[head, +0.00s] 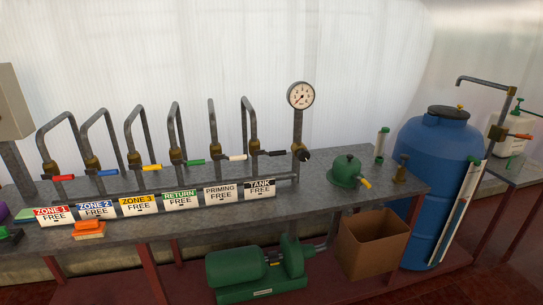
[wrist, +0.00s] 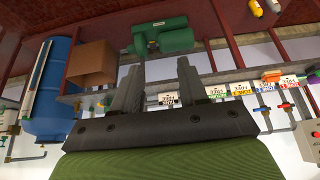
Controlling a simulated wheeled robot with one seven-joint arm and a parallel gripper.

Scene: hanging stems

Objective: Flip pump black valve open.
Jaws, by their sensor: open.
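The black-handled valve (head: 272,153) is on the upright pipe above the TANK label (head: 260,188), the rightmost of the row. Its lever lies level, pointing right, across its pipe. A dark knob (head: 303,155) sits just right of it, below the pressure gauge (head: 301,95). The green pump (head: 255,265) stands under the bench and shows upside down in the wrist view (wrist: 160,36). My gripper (wrist: 160,68) is open and empty in the wrist view, its fingers apart. It is outside the head view. I cannot make out the black lever in the wrist view.
Other valves with red (head: 62,178), blue, yellow, green and white levers stand left along the manifold. A green domed item (head: 346,172) sits right on the bench. A cardboard box (head: 372,245) and blue tank (head: 436,185) stand at the right.

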